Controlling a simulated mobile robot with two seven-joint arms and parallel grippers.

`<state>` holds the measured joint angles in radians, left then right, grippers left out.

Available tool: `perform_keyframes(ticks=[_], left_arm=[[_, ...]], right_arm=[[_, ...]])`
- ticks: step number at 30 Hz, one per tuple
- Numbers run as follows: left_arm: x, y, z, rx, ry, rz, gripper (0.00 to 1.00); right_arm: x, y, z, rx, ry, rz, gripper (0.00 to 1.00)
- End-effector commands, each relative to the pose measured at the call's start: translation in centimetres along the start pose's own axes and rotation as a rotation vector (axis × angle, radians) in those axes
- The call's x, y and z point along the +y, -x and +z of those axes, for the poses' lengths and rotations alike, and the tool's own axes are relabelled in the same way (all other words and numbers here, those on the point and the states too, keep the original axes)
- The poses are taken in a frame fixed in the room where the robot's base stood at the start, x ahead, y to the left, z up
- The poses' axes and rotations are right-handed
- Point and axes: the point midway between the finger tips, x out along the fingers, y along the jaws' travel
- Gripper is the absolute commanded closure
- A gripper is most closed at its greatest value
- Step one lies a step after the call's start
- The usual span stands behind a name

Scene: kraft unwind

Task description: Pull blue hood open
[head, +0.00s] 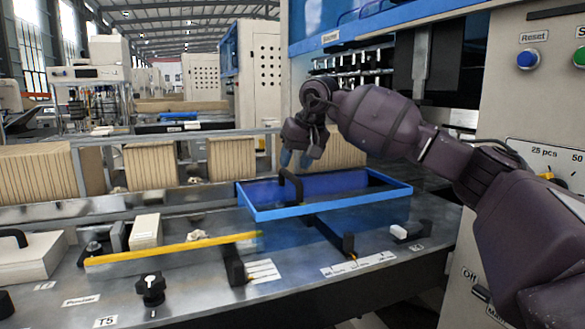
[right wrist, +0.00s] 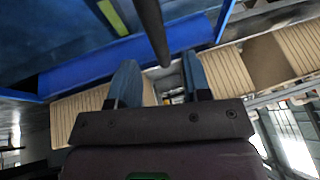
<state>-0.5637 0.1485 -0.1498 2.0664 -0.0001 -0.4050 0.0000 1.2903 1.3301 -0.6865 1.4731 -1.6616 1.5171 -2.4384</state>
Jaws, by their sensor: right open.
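The blue hood (head: 345,207) is a blue-rimmed, box-like cover with clear blue sides, standing on the metal deck in the head view. A black handle (head: 290,186) rises at its left part. My right gripper (head: 295,160) is just above this handle, fingers pointing down, open and empty. In the right wrist view the open right gripper (right wrist: 157,65) shows its two blue fingers, with a dark bar (right wrist: 153,30), likely the handle, running between their tips in the picture. The hood's blue panel (right wrist: 110,66) lies beyond. Contact cannot be told. My left gripper is out of view.
Stacks of brown kraft packs (head: 150,165) stand along a metal rail behind the hood. A yellow bar (head: 170,248), a black knob (head: 151,289) and black brackets (head: 232,264) sit on the deck. A control panel (head: 540,75) with buttons stands at right.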

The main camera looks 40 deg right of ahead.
Motion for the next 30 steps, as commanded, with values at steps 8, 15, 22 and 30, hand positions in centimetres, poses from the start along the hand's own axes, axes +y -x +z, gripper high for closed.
perform_keyframes(ticks=[8, 15, 22, 30], left_arm=[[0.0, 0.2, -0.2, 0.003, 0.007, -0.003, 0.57], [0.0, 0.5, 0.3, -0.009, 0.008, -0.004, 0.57], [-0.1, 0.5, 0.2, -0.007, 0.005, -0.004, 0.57], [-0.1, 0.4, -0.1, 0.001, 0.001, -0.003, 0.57]], right_arm=[[-0.1, 5.4, -0.1, 0.004, 0.000, -0.002, 0.56], [0.0, 7.6, -0.1, 0.003, -0.001, -0.001, 0.56], [0.0, 7.8, 0.0, 0.001, -0.001, -0.001, 0.56], [0.0, 7.8, 0.0, 0.001, -0.001, -0.001, 0.56]])
